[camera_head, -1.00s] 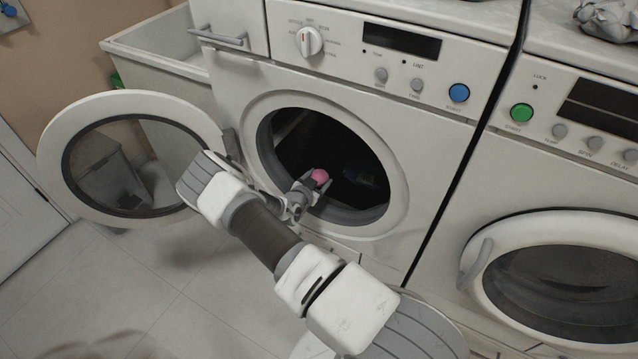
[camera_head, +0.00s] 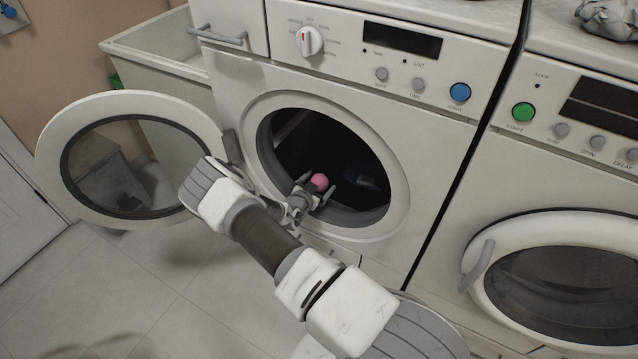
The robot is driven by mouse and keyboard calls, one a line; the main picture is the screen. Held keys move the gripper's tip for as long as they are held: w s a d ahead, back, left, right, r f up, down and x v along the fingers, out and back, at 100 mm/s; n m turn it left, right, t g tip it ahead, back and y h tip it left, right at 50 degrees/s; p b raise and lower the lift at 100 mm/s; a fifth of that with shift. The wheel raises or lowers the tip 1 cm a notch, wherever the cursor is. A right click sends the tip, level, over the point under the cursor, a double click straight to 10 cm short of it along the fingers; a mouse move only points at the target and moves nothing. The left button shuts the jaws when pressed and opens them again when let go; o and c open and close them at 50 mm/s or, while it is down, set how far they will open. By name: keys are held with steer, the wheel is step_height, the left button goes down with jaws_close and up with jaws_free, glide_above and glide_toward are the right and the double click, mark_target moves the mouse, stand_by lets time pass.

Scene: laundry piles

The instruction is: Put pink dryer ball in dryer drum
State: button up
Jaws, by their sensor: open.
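The pink dryer ball (camera_head: 320,181) is in the lower part of the dryer's round opening, at the fingertips of my gripper. My gripper (camera_head: 317,188) reaches in over the lower rim with its fingers spread apart, one on each side of the ball. I cannot tell whether the ball touches the drum floor or a finger. The dryer drum (camera_head: 320,145) is dark inside, and its depth is hard to see. A dim bluish shape shows inside on the right.
The dryer's round door (camera_head: 62,190) stands open on the left, close to my arm. The neighbouring machine's door (camera_head: 478,262) is shut on the right. A white sink (camera_head: 150,48) is behind the open door. The floor at left is clear.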

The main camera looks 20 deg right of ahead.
steer(key=shift+a+r, duration=0.1)
steer(key=shift+r, duration=0.2)
steer(key=p+v, duration=0.2)
steer(key=v, duration=0.9)
steer(key=shift+s+a, duration=0.2)
steer(key=shift+a+r, duration=0.2)
steer(key=w+a+r+n+g+y, duration=0.1)
steer(key=w+a+r+g+y, duration=0.15)
steer(key=a+r+y, duration=0.6)
steer(key=s+a+r+n+y, duration=0.1)
steer(key=s+a+r+n, duration=0.2)
steer(key=r, duration=1)
steer(key=s+a+r+n+y, duration=0.15)
steer(key=s+r, duration=0.35)
steer(key=r, duration=0.7)
steer(key=s+d+r+n, duration=0.2)
steer(key=s+r, duration=0.1)
steer(key=s, duration=0.4)
steer(key=s+d+r+n+g, duration=0.1)
steer(key=s+d+r+n, duration=0.1)
steer(key=s, duration=0.6)
steer(key=s+d+r+n+h, duration=0.1)
steer(key=s+r, duration=0.3)
steer(key=s, duration=0.4)
steer(key=shift+d+r+n, duration=0.35)
steer(key=shift+d+n, duration=0.5)
steer(key=shift+d, duration=0.05)
